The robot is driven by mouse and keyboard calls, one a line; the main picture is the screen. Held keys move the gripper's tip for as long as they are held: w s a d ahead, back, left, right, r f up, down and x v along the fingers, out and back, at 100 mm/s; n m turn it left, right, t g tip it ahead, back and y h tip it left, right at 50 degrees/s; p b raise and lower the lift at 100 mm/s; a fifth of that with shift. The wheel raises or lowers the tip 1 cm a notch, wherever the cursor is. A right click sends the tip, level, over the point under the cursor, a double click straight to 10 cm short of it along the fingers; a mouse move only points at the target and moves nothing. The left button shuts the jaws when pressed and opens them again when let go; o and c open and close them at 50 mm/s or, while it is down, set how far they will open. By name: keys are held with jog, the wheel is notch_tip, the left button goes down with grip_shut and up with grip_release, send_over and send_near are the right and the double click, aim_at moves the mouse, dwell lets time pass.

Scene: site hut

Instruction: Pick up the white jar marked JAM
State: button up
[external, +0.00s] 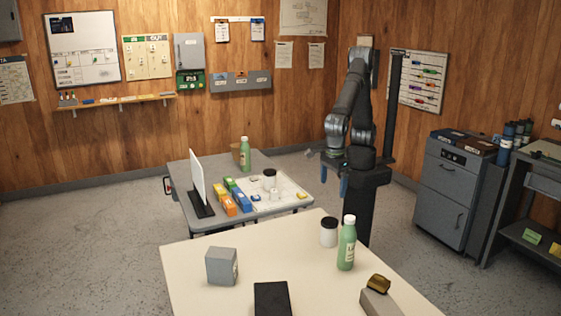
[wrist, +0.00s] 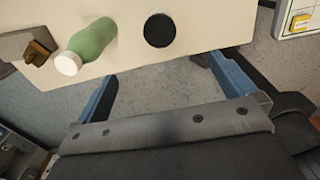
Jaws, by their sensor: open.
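A white jar with a black lid (external: 328,234) stands upright on the cream table, left of a green bottle (external: 346,247). In the wrist view its round black lid (wrist: 158,30) shows from above, beyond the fingers. A second white jar with a dark lid (external: 270,181) stands on the grey table behind. I cannot read the marking on either jar. My gripper (external: 334,190) is open and empty, with its blue fingers pointing down near the gap between the tables. In the wrist view my gripper (wrist: 156,70) has its fingers wide apart, short of the cream table's edge.
The cream table (external: 200,260) also holds a grey cube (external: 221,266), a black box (external: 272,298) and a brown item (external: 378,283) on a grey block. The grey table (external: 205,229) holds a white upright panel (external: 197,179), coloured boxes, a tray and another green bottle (external: 244,153).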

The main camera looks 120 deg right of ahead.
jog(key=shift+c, duration=0.2)
jog(key=shift+c, duration=1.4)
